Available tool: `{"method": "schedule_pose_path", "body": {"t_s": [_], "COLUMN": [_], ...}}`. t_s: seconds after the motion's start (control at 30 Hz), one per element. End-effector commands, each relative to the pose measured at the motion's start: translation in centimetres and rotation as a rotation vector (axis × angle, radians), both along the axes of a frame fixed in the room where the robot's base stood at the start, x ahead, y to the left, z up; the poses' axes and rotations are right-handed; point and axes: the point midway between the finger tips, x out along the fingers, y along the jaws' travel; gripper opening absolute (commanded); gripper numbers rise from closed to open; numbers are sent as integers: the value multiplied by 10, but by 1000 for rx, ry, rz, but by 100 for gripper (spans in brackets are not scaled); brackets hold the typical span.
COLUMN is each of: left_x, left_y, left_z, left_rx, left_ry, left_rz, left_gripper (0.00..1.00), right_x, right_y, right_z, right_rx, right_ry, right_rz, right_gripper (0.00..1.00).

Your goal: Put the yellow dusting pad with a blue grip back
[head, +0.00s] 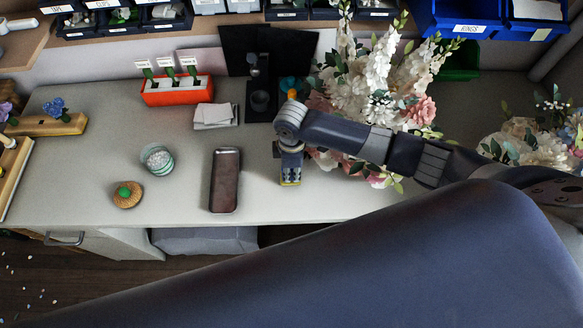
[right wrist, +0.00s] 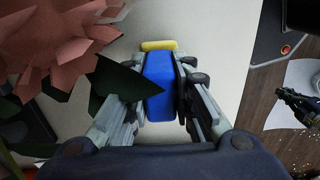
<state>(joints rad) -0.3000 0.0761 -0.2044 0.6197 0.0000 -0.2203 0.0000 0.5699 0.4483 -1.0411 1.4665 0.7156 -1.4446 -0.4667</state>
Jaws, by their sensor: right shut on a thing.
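The yellow dusting pad with a blue grip (right wrist: 159,88) is between the fingers of my right gripper (right wrist: 160,108), which is shut on the blue grip. A strip of its yellow pad shows beyond the grip in the right wrist view. In the head view the pad (head: 290,182) shows small under my right gripper (head: 290,163), near the front of the counter, right of the brown case. Most of the grip is hidden there, and I cannot tell whether the pad touches the counter. My left gripper is out of view.
A large flower arrangement (head: 375,85) stands close by my right gripper; its leaves and pink bloom (right wrist: 55,45) crowd the wrist view. The brown case (head: 225,180), a glass of beads (head: 157,159) and a round pincushion (head: 127,194) lie left on the counter (head: 70,190).

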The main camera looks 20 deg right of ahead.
Motion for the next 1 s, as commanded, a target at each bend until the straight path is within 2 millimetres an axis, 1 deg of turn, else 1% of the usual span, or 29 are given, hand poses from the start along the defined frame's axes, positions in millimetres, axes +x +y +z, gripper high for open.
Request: {"method": "schedule_pose_path", "body": {"t_s": [0.1, 0.3, 0.43, 0.47, 0.5, 0.53, 0.83, 0.93, 1.0], "left_x": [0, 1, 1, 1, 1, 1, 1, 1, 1], "left_y": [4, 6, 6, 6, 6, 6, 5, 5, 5], "left_z": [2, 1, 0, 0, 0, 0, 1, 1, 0], "left_rx": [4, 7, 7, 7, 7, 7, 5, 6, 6], "left_ry": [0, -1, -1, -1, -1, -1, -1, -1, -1], "left_rz": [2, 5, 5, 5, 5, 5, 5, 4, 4], "left_gripper": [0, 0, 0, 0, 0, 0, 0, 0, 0], "right_x": [0, 0, -1, -1, -1, -1, -1, 0, 1], "right_y": [0, 0, 0, 0, 0, 0, 0, 0, 1], "right_z": [-5, -5, -9, -8, -8, -8, -8, -3, 5], "right_rx": [0, 0, 0, 0, 0, 0, 0, 1, 1], "right_ry": [0, 0, 0, 0, 0, 0, 0, -1, -3], "right_rz": [1, 1, 1, 1, 1, 1, 1, 1, 1], "right_gripper": [0, 0, 0, 29, 38, 43, 43, 43, 43]}}
